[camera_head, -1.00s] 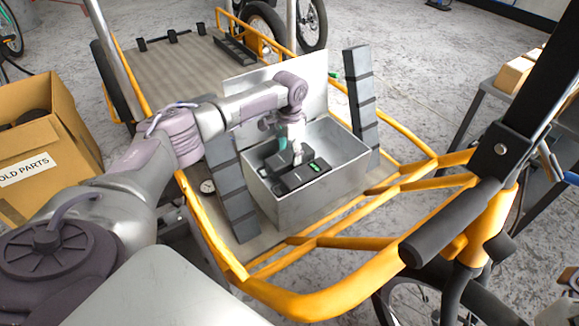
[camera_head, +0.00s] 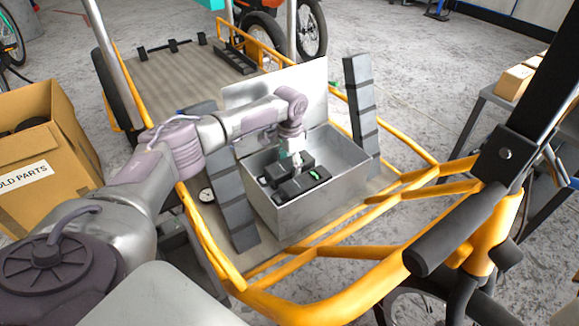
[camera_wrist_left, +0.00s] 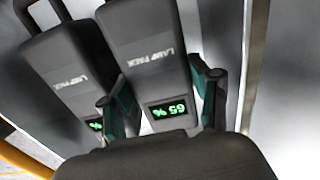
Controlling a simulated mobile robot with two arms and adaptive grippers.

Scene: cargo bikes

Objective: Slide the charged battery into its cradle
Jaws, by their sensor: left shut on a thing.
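Two dark packs marked LAMP PACK are in the grey metal box (camera_head: 325,205). In the head view, the front pack (camera_head: 301,187) shows a green display. My left gripper (camera_head: 295,158) reaches down into the box at the rear pack. In the left wrist view, its fingers (camera_wrist_left: 165,100) are shut on a pack (camera_wrist_left: 150,45) whose green display reads 65 %. The other pack (camera_wrist_left: 65,75) lies beside it, its display partly hidden by a finger. I cannot make out a cradle for certain. My right gripper is not in view.
The box stands on an orange cargo bike frame (camera_head: 330,290), between dark ribbed uprights (camera_head: 232,195) and (camera_head: 361,105). Its lid (camera_head: 305,90) is up behind it. An OLD PARTS carton (camera_head: 65,150) stands at left. A grey cargo deck (camera_head: 180,70) lies behind.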

